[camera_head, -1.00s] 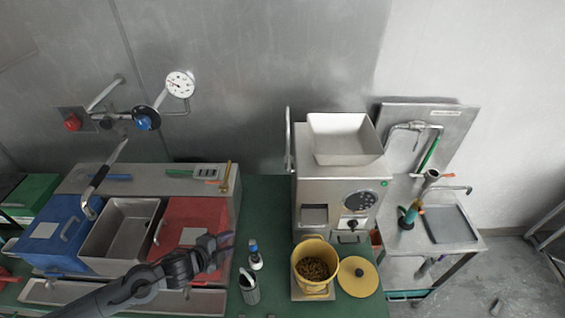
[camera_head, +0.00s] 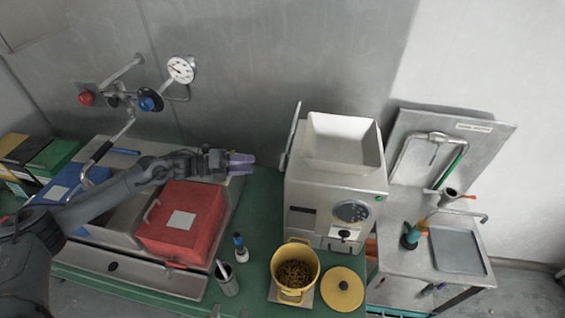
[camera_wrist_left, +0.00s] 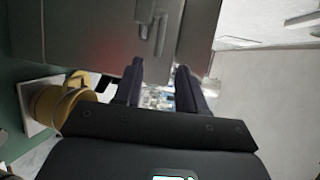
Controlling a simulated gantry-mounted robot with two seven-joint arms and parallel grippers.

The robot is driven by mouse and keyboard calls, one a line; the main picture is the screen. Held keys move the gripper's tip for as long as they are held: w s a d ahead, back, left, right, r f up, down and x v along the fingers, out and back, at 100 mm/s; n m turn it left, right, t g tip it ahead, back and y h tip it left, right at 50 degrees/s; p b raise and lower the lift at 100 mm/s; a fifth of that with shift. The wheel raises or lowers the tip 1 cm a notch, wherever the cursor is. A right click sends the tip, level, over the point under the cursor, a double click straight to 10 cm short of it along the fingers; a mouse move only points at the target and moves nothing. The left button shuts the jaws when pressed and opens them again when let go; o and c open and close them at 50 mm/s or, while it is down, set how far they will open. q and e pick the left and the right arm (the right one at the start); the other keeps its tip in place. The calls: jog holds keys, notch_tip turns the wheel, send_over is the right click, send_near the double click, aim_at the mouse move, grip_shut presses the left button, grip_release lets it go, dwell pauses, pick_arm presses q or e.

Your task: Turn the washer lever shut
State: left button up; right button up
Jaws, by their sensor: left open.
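My left gripper (camera_head: 240,160) is open and empty, held above the green bench between the red bin and the grinder. In the left wrist view its two fingers (camera_wrist_left: 160,85) point towards the grinder's metal body (camera_wrist_left: 90,30), with nothing between them. At the right is a steel wash stand (camera_head: 400,262) with a green hose (camera_head: 452,166) and a curved tap (camera_head: 484,216). A small orange-red lever (camera_head: 468,196) sits beside its steel cup, well away from my gripper. I cannot tell whether this lever is open or shut. My right gripper is not in view.
The steel grinder (camera_head: 335,195) stands between my left gripper and the wash stand. A yellow pot of beans (camera_head: 277,262) and yellow lid (camera_head: 342,290) lie in front. The red bin (camera_head: 195,232) is below my forearm. A blue-capped bottle (camera_head: 241,250) stands nearby.

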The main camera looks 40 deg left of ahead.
aim_at(282, 163)
pick_arm(q)
jog(key=p+x, duration=0.1)
jog(key=x, duration=0.8)
jog(key=shift+w+d, duration=0.25)
jog(key=shift+d, duration=0.05)
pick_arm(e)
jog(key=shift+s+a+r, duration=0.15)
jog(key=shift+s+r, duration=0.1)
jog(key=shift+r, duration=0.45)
pick_arm(q)
jog(key=shift+f, duration=0.1)
grip_shut()
